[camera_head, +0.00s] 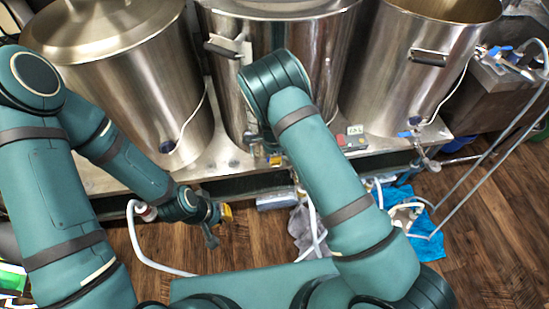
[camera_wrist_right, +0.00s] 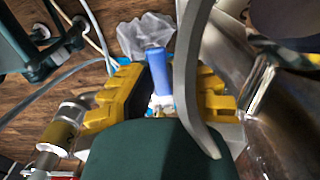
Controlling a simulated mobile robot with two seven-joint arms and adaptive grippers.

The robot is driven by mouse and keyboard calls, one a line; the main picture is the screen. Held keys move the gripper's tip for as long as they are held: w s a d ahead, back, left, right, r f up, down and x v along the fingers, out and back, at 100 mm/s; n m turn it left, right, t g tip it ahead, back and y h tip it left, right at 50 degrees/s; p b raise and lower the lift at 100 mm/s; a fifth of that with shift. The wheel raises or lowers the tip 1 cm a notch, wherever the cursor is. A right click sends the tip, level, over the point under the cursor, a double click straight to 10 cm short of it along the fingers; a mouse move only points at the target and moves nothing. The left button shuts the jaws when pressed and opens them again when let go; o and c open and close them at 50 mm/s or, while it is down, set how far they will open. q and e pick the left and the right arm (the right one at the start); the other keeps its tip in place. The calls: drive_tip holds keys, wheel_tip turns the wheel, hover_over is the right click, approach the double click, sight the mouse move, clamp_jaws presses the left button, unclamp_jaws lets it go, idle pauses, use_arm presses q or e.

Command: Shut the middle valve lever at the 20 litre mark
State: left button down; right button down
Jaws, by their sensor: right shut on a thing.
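The middle steel kettle (camera_head: 290,55) stands on the metal bench. My right arm reaches to its lower front, and my right gripper (camera_head: 266,159) shows only in small part there behind my arm. In the right wrist view, a blue valve lever (camera_wrist_right: 160,78) lies between the yellow pads of my right gripper (camera_wrist_right: 165,98), which is shut on it. The valve body is mostly hidden. My left gripper (camera_head: 219,223) is over the floor in front of the bench; its jaw opening is unclear. I cannot make out the 20 litre mark.
A lidded kettle (camera_head: 125,85) stands left and an open kettle (camera_head: 415,65) right on the bench (camera_head: 225,160). A white hose (camera_head: 145,250) curves near my left gripper. A blue cloth (camera_head: 425,245) and more hoses lie on the wooden floor (camera_head: 490,230).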

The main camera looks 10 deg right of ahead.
drive_tip(key=shift+f, duration=0.1)
idle(0.4)
drive_tip(key=c, duration=0.9)
unclamp_jaws()
drive_tip(key=shift+w, duration=0.1)
wheel_tip(320, 180, up, 12)
